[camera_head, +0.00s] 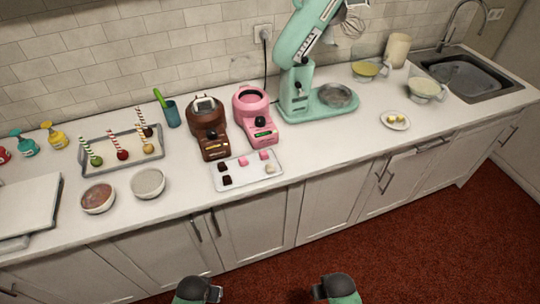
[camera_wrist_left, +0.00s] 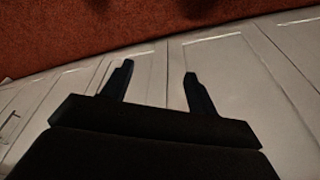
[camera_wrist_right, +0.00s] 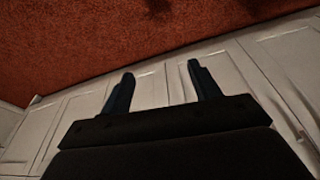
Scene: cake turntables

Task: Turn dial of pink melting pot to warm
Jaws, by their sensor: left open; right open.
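My left gripper (camera_head: 216,293) and right gripper (camera_head: 319,292) are at the bottom of the head view, low in front of the cabinets and far from the pot. The left wrist view shows open, empty fingers (camera_wrist_left: 158,85); the right wrist view shows the same (camera_wrist_right: 158,85).
A white tray (camera_head: 235,183) with candies lies before the pots, near the counter edge. A mint stand mixer (camera_head: 300,80) stands close on the right. Bowls (camera_head: 148,183) and a cake-pop tray (camera_head: 88,168) are left. Free counter lies right of the pink pot's front.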

